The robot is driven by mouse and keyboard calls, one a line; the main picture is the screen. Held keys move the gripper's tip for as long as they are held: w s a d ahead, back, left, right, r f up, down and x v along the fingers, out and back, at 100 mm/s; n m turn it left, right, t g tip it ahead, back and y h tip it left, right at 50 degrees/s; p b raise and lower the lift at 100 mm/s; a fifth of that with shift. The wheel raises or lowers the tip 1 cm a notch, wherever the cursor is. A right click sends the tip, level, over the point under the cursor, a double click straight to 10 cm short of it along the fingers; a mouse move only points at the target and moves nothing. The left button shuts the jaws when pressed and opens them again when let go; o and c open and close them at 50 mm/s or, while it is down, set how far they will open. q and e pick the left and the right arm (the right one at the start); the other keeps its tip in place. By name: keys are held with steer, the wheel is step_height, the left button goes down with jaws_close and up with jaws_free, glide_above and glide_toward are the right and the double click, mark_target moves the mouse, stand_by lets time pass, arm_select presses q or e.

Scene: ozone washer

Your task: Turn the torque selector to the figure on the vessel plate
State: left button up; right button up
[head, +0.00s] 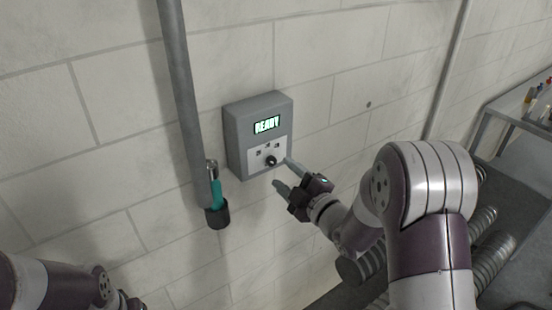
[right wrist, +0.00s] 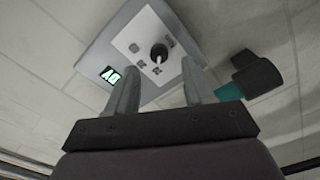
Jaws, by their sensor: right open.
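In the right wrist view the knob (right wrist: 159,52) has a white pointer line. My right gripper (head: 281,172) is open, just below and right of the knob, with its fingers pointing at the panel. In that wrist view its fingers (right wrist: 160,88) stand apart, with the knob beyond the gap between them, untouched. My left arm shows at the lower left; its fingers are not clear. No vessel plate can be made out.
A grey vertical pipe (head: 178,80) runs down the wall left of the box. A teal tool (head: 215,190) sits in a black holder (head: 217,215) beside it. A bench (head: 512,112) with bottles stands at the far right. Dark ribbed cylinders lie below it.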

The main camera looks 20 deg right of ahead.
mark_target(273, 164)
steer(key=x, duration=0.4)
steer(key=shift+p, duration=0.4)
steer(key=shift+s+r, duration=0.1)
steer(key=shift+r, duration=0.05)
arm_select(q)
steer(key=shift+s+r, duration=0.15)
steer(key=shift+r, duration=0.75)
arm_select(e)
steer(key=shift+w, duration=0.25)
steer(key=shift+c, duration=0.3)
steer(key=shift+w+f, duration=0.1)
steer(key=shift+f, duration=0.1)
jaws_close()
arm_select(q)
steer(key=shift+w+f, duration=0.1)
steer(key=shift+w, duration=0.15)
